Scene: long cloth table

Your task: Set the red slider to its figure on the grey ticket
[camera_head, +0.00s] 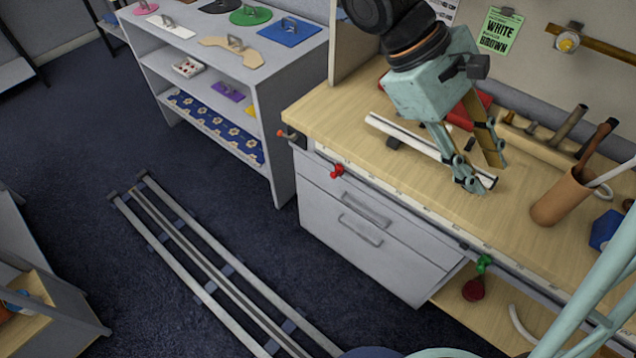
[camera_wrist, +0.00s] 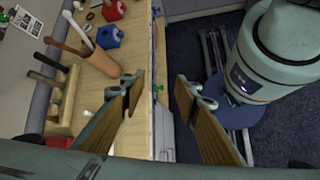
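The red slider (camera_head: 338,171) sits on the pale marked rail (camera_head: 400,205) along the bench's front edge, near its left end. A green slider (camera_head: 484,263) is farther right along the same edge; a small green piece also shows in the wrist view (camera_wrist: 157,88). My gripper (camera_head: 481,173) is open and empty, above the bench near the right end of a white bar. Both fingers stand apart in the wrist view (camera_wrist: 161,84). A pale card (camera_head: 445,10) on the back panel is partly hidden; I cannot tell whether it is the grey ticket. Its figures are unreadable.
A green card (camera_head: 500,32) reads WHITE and BROWN. The white bar (camera_head: 415,139) lies on the bench. A tool cup (camera_head: 562,196) and blue block (camera_head: 605,230) stand right of my gripper. Drawers (camera_head: 365,225) lie below the rail. The floor before the bench is open, with floor rails (camera_head: 205,250).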

